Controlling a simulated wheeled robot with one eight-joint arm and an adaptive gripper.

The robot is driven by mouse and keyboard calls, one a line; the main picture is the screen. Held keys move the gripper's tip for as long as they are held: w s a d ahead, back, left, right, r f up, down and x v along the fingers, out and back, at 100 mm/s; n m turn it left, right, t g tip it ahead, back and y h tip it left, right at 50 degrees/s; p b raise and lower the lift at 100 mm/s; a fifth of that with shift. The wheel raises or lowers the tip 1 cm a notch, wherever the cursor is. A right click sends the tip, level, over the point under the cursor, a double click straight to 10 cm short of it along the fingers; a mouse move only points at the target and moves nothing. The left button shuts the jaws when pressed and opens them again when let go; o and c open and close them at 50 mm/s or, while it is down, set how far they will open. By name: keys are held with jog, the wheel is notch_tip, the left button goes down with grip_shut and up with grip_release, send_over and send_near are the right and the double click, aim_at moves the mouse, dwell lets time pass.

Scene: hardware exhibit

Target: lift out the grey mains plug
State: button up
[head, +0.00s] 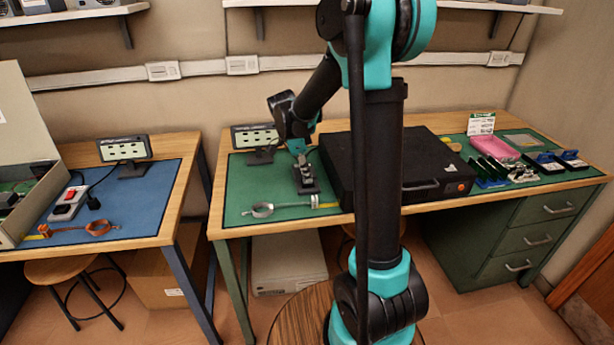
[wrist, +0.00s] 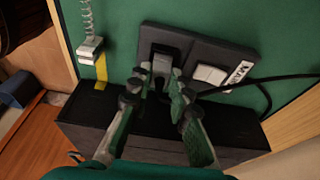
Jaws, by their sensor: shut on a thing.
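A dark power strip (wrist: 215,52) lies on the green mat in the wrist view, and it also shows in the head view (head: 307,186). The grey mains plug (wrist: 162,64) is at the strip's socket end, between my fingertips. My gripper (wrist: 158,78) is shut on it, with one finger on each side. The fingers partly hide the plug, and I cannot tell how deep it sits in the socket. In the head view my gripper (head: 299,150) points down over the strip, and the plug is too small to make out there.
A white rocker switch (wrist: 210,74) and a black cable (wrist: 250,84) are right beside my gripper. A large black case (head: 430,160) stands close to the strip. A small display (head: 254,136) stands behind.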

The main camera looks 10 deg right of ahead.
notch_tip(320, 180, up, 20)
dwell(0.5)
jog(key=shift+f, duration=0.1)
